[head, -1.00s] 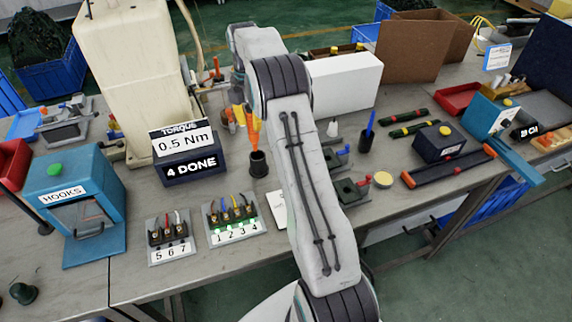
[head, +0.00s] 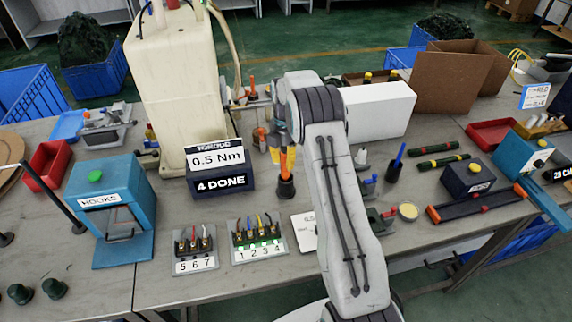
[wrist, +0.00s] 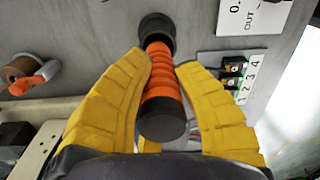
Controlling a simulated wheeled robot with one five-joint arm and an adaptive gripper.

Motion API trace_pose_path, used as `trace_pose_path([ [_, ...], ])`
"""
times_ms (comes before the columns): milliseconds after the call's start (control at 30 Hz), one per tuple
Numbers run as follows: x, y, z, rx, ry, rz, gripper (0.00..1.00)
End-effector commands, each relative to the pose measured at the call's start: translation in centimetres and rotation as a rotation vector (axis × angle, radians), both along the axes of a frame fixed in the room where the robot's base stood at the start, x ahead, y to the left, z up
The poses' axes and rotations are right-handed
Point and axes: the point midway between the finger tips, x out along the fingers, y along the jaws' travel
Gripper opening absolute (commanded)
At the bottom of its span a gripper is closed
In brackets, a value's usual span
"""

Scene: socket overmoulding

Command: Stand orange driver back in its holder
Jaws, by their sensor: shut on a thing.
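The orange driver (head: 290,159) has an orange ribbed handle and a dark end cap. In the wrist view, the driver (wrist: 162,88) lies between the yellow fingers of my gripper (wrist: 162,72), which is shut on its handle. The black round holder (head: 286,188) stands on the bench directly below the driver. In the wrist view the holder (wrist: 154,24) is at the top, and the driver's far end meets its mouth. I cannot tell how deep the tip sits. My gripper (head: 281,152) is partly hidden by my arm in the head view.
A torque display (head: 220,170) reading 0.5 Nm and 4 DONE stands left of the holder. Socket blocks numbered 1 to 4 (head: 258,255) and 5 to 7 (head: 195,265) sit in front. A white card (head: 304,232) lies near the holder.

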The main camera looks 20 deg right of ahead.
Motion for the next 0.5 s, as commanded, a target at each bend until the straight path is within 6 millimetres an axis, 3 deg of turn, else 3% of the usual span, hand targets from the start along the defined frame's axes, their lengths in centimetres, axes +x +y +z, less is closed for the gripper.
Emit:
trace_pose_path([
  [300, -0.1, 0.0, -3.0, 0.000, 0.001, 0.000, 0.00],
  [500, 0.0, 0.0, -3.3, 0.000, 0.000, 0.000, 0.00],
])
